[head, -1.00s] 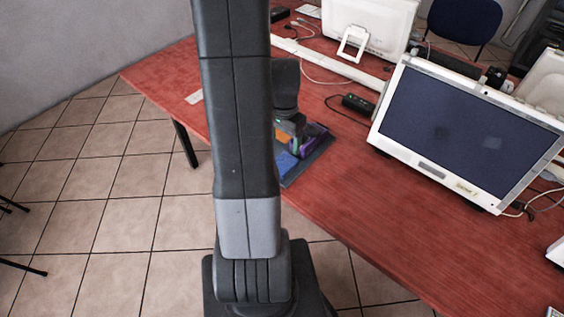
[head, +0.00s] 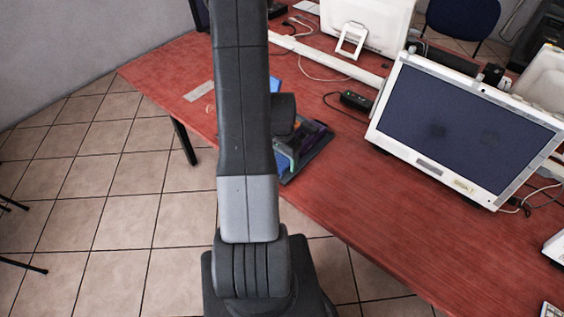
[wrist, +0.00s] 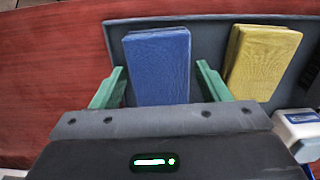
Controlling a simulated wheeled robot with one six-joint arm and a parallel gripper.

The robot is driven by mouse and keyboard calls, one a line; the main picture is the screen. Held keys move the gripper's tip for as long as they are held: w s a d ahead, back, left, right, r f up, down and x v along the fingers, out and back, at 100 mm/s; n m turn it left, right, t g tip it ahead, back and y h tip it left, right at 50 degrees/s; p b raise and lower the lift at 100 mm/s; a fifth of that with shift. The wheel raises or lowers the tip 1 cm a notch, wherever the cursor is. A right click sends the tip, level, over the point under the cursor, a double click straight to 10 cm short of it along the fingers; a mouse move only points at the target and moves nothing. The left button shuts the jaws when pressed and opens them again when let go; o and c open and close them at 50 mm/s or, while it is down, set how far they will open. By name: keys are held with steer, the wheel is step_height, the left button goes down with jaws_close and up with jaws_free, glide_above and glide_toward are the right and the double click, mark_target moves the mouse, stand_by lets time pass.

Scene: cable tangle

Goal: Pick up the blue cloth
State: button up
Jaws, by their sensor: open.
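The blue cloth (wrist: 158,65) is a folded rectangular block lying on a dark tray (wrist: 118,50) in the wrist view. My gripper (wrist: 160,80) is open, with one green finger on each side of the cloth's near end. There is a gap between each finger and the cloth, and the cloth's near end is hidden behind the gripper body.
A yellow folded cloth (wrist: 262,60) lies right of the blue one, near the right finger. A white and blue object (wrist: 300,128) is at the lower right. A monitor (head: 465,130) stands right of the tray. The red table (head: 400,235) is clear in front.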

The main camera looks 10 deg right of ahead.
mark_target(282, 161)
steer(key=shift+f, duration=0.3)
steer(key=c, duration=0.8)
steer(key=shift+r, duration=0.1)
steer(key=shift+r, duration=4.95)
